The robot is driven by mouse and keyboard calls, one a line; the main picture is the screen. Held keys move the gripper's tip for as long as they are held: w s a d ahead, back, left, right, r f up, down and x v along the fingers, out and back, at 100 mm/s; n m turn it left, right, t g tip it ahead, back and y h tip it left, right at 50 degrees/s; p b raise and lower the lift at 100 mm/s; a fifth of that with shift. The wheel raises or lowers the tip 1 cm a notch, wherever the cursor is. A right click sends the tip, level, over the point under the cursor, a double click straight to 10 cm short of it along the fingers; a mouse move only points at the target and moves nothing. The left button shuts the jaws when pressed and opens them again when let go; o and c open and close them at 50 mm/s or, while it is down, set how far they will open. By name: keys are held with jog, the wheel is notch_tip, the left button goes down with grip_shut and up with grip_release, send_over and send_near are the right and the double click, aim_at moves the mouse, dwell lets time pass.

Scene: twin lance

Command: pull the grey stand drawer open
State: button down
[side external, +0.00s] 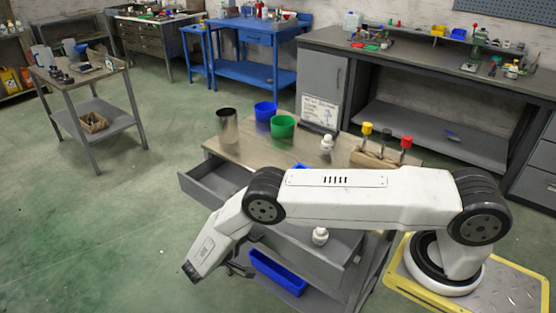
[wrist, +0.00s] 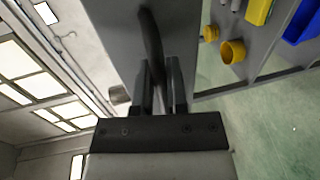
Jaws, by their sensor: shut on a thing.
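The grey stand (side external: 225,150) has a light worktop and stands in the middle of the side view. A grey drawer (side external: 208,188) sticks out from its left side, open at the top. In the wrist view a dark curved handle (wrist: 152,45) runs along a grey front panel (wrist: 115,35). My gripper (wrist: 160,82) is shut on this handle, one finger on each side. In the side view my arm crosses in front of the stand and hides part of it. The fingertips there are mostly hidden, low at the stand's left side, so I cannot tell which front the handle belongs to.
A white bottle (side external: 320,236) and blue bin (side external: 278,272) sit lower. Floor left (side external: 100,220) is clear.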

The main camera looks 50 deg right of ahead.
jog(key=f+v, duration=0.2)
jog(key=v, duration=0.8)
jog(key=shift+a, duration=0.3)
jog(key=shift+w, duration=0.1)
jog(key=c, duration=0.7)
grip_release()
jog(key=shift+a, duration=0.2)
notch_tip(320, 180, up, 8)
jog(key=a, duration=0.2)
jog(key=shift+a+f, duration=0.2)
jog(key=shift+a, duration=0.05)
dwell(0.4)
